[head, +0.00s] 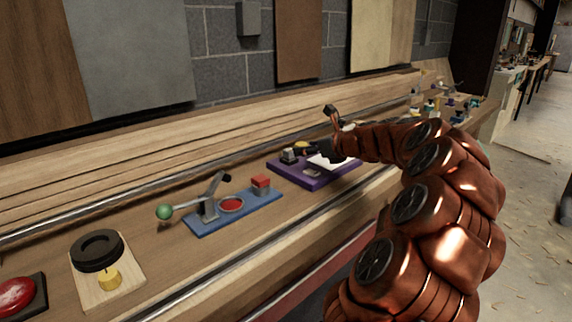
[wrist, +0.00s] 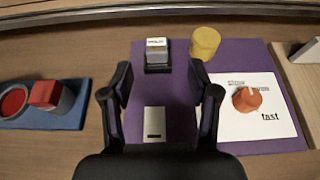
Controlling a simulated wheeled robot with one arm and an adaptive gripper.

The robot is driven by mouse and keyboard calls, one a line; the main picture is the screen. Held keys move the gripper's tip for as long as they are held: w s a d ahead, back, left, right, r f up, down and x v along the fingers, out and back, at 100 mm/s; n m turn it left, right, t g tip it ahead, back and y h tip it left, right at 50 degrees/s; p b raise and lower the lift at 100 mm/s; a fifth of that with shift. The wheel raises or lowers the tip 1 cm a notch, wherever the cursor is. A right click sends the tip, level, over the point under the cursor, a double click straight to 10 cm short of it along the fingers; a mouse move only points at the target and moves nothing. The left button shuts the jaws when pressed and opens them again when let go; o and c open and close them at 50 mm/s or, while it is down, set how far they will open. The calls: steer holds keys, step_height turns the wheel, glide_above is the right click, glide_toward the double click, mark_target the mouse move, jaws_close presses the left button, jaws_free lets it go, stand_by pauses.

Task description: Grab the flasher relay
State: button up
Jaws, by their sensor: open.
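A small grey block with a white printed label sits in a black base (wrist: 157,56) on a purple board (wrist: 180,80); it looks like the flasher relay, though the label is too small to read. The block (head: 289,156) also shows in the head view, at the left of the purple board (head: 318,184). My gripper (wrist: 160,92) is open and empty above the board, its two fingers wide apart. The block lies beyond the fingers, toward the top of the wrist view. A flat silver plate with a dark slot (wrist: 154,118) shows between the fingers.
A yellow cylinder (wrist: 205,43) stands right beside the block. A white card with a red-orange knob (wrist: 247,99) lies on the board's right. A blue board (head: 240,212) with a lever and red block is to the left. A metal rail (head: 120,205) runs behind.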

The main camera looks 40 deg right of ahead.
mark_target(292, 151)
steer(key=shift+a+b+x, duration=0.2)
steer(key=shift+b+x, duration=0.2)
steer(key=shift+x, duration=3.45)
steer(key=shift+f, duration=0.1)
steer(key=shift+c, duration=0.2)
jaws_close()
